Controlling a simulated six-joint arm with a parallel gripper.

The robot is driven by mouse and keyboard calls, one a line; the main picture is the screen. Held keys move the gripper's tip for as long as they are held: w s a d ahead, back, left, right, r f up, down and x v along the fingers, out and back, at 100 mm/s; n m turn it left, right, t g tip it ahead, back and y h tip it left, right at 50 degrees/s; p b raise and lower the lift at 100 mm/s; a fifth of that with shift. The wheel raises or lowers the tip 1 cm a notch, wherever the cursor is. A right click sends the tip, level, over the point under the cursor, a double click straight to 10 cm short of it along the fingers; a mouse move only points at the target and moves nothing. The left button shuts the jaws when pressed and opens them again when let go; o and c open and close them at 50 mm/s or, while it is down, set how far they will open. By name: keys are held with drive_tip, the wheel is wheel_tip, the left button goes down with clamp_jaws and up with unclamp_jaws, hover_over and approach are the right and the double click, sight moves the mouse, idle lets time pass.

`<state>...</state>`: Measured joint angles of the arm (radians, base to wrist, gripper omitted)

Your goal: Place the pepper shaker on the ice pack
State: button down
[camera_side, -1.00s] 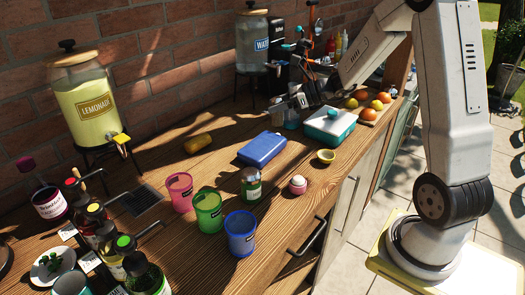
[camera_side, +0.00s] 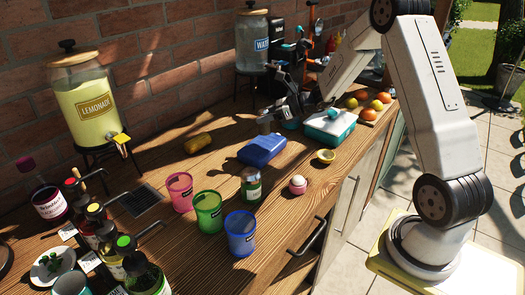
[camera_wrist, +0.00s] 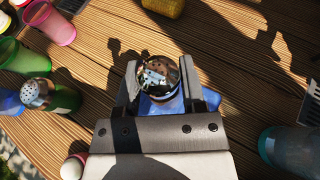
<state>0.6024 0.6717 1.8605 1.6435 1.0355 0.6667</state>
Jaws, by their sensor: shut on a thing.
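The blue ice pack (camera_side: 262,150) lies flat on the wooden counter, left of the cooler box in the side view. My gripper (camera_side: 266,124) is over its far edge, pointing down. In the wrist view my gripper (camera_wrist: 160,88) is shut on a shaker with a shiny, perforated metal top (camera_wrist: 158,73), taken as the pepper shaker; no label on it is readable. Part of the blue ice pack (camera_wrist: 150,107) shows beneath the held shaker. The shaker's lower part is mostly hidden, and I cannot tell whether it touches the pack.
A green shaker with a metal top (camera_side: 251,188) stands nearer, beside pink (camera_side: 180,194), green (camera_side: 209,213) and blue (camera_side: 240,235) cups. A teal-and-white box (camera_side: 330,127), a small yellow bowl (camera_side: 326,156) and a pink-and-white ball (camera_side: 298,185) are to the right. A yellow object (camera_side: 198,142) lies left.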

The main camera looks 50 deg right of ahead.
sight(264, 125)
drive_tip(key=shift+w+f, duration=0.2)
drive_tip(key=shift+f, duration=1.5)
drive_tip(key=shift+f, duration=0.15)
drive_tip(key=shift+c, duration=0.9)
unclamp_jaws()
drive_tip(key=shift+s+d+r, duration=0.1)
drive_tip(key=shift+r, duration=0.1)
drive_tip(key=v, duration=1.1)
drive_tip(key=shift+s+d, duration=0.25)
drive_tip(key=shift+s, duration=0.05)
